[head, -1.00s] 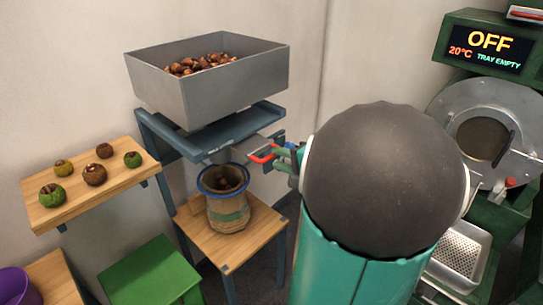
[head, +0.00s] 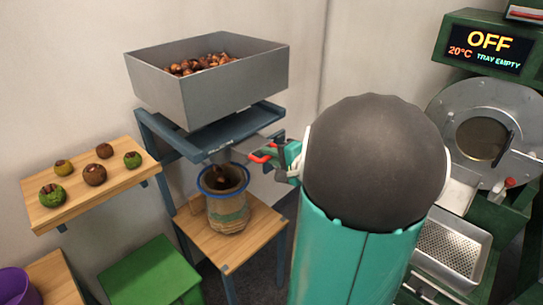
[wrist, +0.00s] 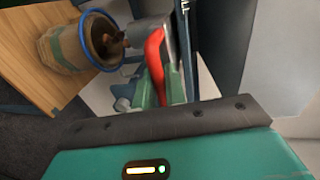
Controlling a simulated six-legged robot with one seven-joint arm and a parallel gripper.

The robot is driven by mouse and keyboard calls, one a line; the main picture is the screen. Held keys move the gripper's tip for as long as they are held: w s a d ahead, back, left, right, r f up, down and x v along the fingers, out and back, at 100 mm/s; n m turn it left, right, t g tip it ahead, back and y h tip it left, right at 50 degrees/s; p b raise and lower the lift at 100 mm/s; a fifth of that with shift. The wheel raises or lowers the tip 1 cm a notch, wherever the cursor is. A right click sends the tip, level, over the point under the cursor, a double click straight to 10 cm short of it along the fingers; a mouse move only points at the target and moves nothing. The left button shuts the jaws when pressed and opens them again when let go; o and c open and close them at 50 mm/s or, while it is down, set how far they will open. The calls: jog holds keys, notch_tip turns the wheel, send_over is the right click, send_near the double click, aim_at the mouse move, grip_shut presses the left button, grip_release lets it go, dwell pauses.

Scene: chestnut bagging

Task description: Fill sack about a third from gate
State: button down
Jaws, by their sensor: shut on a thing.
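A grey hopper (head: 215,95) full of chestnuts (head: 200,64) sits on a blue stand. Under it is a metal slide gate (head: 247,149) with a red handle (head: 262,156). My gripper (head: 278,157) is shut on the red handle, which also shows in the wrist view (wrist: 154,55). The burlap sack (head: 229,214) with a blue rim stands upright and open below the gate. Brown chestnuts (head: 222,174) show at its mouth, dropping from the gate; they also show in the wrist view (wrist: 113,44). The fill level inside is too dark to tell.
The sack stands on a small wooden table (head: 195,232). A wooden shelf (head: 75,205) with several chestnuts and burrs is at left, above a green stool (head: 150,272). A green roaster with an OFF display (head: 487,42) stands at right.

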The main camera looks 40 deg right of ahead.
aim_at(259, 146)
jog(key=w, duration=0.4)
jog(key=shift+w+r, duration=0.1)
jog(key=shift+w, duration=0.05)
jog(key=c, duration=1.5)
grip_release()
jog(key=shift+w, duration=0.15)
jog(key=shift+c, duration=0.2)
jog(key=v, duration=1.4)
